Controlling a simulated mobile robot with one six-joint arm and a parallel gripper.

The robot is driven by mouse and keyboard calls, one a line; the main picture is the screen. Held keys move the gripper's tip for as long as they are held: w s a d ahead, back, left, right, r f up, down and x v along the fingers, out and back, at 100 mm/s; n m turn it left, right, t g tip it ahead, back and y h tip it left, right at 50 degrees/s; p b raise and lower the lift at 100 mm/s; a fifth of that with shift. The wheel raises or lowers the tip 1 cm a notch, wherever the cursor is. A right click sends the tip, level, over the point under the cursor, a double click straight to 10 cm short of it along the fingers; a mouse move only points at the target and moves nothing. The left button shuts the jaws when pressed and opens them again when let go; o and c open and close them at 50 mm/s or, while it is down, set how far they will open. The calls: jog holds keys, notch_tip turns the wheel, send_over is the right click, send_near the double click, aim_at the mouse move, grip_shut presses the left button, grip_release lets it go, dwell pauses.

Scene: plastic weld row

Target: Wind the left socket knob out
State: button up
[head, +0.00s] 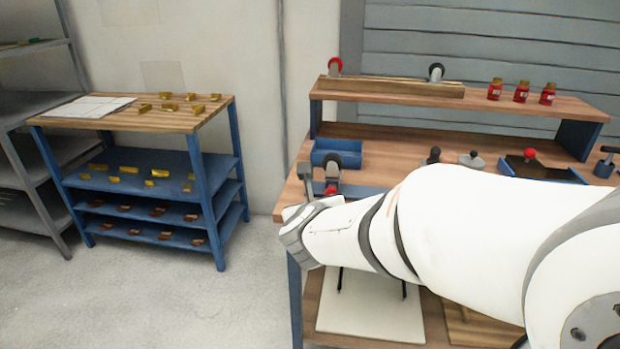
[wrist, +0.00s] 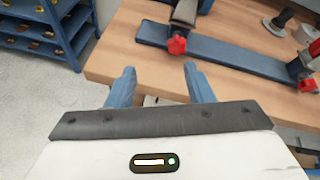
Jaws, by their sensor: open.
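In the wrist view, a red lobed knob (wrist: 177,45) sits at the left part of a long blue base (wrist: 225,55), below a dark upright part. I take it to be the left socket knob; a red knob also shows in the head view (head: 330,190), just above my wrist. My gripper (wrist: 159,68) is open, its two blue fingers apart with nothing between them. The knob lies beyond the fingertips, nearer the right finger, and does not appear to be touched. My fingers are hidden in the head view.
Another red knob (wrist: 306,85) sits at the base's right end. The wooden bench (wrist: 120,45) has its left edge near my gripper. A blue bin (head: 337,153) and a raised shelf (head: 400,108) stand behind. A blue rack (head: 197,180) stands left across open floor.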

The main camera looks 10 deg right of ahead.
aim_at(331, 192)
jog(key=w+d+f+m, duration=0.1)
jog(key=w, duration=0.1)
jog(key=w+d+f+m+h+b, duration=0.1)
jog(key=w, duration=0.1)
jog(key=w+d+f+m+b, duration=0.1)
jog(key=w+d, duration=0.1)
jog(key=shift+w+m+h, duration=0.25)
jog(key=shift+m+h, duration=0.05)
jog(key=c, duration=1)
